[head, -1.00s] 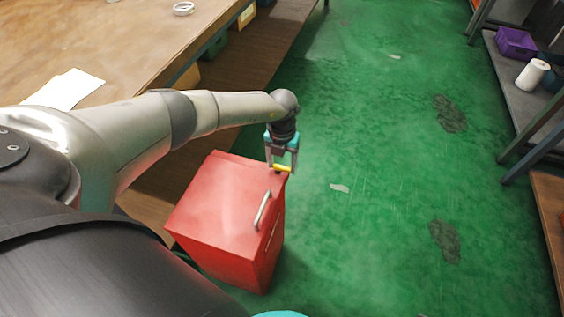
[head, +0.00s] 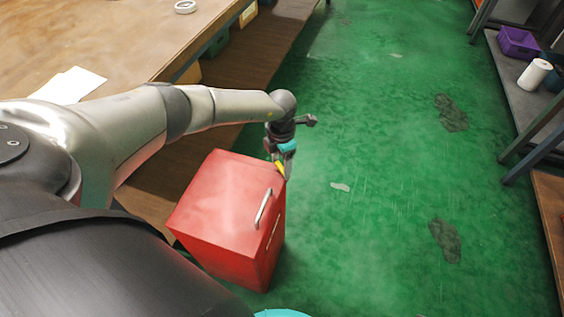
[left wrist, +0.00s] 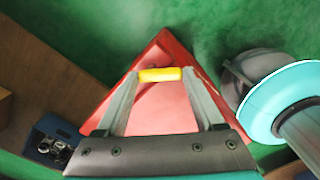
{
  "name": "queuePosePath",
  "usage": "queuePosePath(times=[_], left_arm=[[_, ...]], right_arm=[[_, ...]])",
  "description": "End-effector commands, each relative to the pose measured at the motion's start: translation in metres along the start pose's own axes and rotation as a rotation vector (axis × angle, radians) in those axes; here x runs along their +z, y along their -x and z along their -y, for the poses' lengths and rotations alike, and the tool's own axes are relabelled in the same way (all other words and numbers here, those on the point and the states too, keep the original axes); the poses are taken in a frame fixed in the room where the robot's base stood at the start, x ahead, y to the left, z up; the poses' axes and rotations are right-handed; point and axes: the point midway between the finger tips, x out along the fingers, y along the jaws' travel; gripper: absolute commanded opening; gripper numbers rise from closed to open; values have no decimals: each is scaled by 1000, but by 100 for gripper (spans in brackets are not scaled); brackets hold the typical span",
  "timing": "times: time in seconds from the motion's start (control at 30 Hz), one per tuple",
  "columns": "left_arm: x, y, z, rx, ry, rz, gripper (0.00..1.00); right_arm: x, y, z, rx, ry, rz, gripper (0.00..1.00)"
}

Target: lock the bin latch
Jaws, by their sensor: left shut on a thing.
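The red bin (head: 225,210) stands on the green floor with its lid closed and a pale bar handle (head: 263,208) near its right edge. The yellow latch (head: 279,168) is at the bin's far right corner. My left gripper (head: 282,170) is at that corner, shut on the latch. In the left wrist view the yellow latch (left wrist: 160,75) lies between the fingertips, with the red bin (left wrist: 165,110) beneath. The latch's mount is mostly hidden by the gripper. My right gripper is not in view.
A wooden workbench (head: 125,40) with white paper (head: 70,86) and a ring (head: 186,7) is at left. A shelf at right holds a purple crate (head: 517,42) and a white roll (head: 534,73). The green floor between is clear.

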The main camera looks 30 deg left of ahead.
Motion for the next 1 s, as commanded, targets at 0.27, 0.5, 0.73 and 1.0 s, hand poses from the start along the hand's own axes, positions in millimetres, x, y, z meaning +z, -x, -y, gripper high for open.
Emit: queuePosePath(times=[0.27,0.5,0.73,1.0], left_arm=[[-2,0,-1,1,-264,3,14],[-5,0,-2,2,-487,3,14],[-6,0,-3,3,-670,4,14],[-8,0,-4,2,-810,4,14]], right_arm=[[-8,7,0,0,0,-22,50],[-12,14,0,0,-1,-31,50],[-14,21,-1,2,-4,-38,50],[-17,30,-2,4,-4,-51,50]])
